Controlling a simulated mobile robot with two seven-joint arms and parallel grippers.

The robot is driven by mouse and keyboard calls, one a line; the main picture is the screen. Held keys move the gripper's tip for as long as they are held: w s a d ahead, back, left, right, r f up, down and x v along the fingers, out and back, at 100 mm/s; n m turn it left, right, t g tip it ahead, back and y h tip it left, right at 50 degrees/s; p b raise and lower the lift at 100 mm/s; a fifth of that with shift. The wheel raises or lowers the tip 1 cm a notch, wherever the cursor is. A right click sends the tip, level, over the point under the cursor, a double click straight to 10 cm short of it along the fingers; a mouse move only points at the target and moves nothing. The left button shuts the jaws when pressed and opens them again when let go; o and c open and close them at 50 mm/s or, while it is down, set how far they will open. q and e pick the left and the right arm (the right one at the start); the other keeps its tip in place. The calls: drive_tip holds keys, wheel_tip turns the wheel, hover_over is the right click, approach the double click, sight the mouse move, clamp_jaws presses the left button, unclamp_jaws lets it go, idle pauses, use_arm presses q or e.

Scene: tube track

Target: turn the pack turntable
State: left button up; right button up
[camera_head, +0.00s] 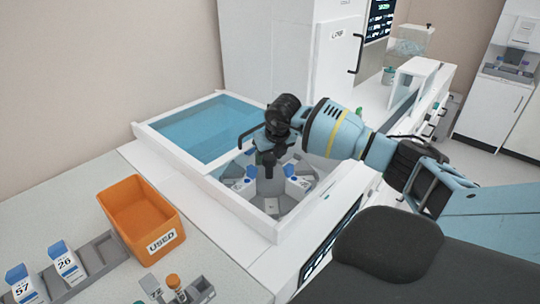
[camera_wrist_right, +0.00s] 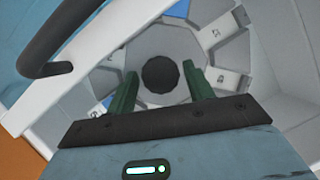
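The pack turntable (camera_head: 272,206) lies in a white-framed well, its grey sectors holding several white packs with blue caps (camera_head: 298,185). In the right wrist view the turntable's grey hub (camera_wrist_right: 148,42) carries a round dark knob (camera_wrist_right: 160,74). My right gripper (camera_head: 267,160) reaches down over the middle of the turntable. In the wrist view its two green fingers (camera_wrist_right: 162,78) are open, one on each side of the knob, with gaps showing; I cannot tell how deep they are. The arm partly hides the turntable in the head view. My left gripper is not in view.
A blue-glazed cover (camera_head: 205,127) lies over the left half of the well. A dark bar handle (camera_wrist_right: 48,42) passes close to my right gripper. An orange USED bin (camera_head: 138,212) and a grey rack (camera_head: 95,258) with packs stand on the left counter.

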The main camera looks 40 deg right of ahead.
clamp_jaws()
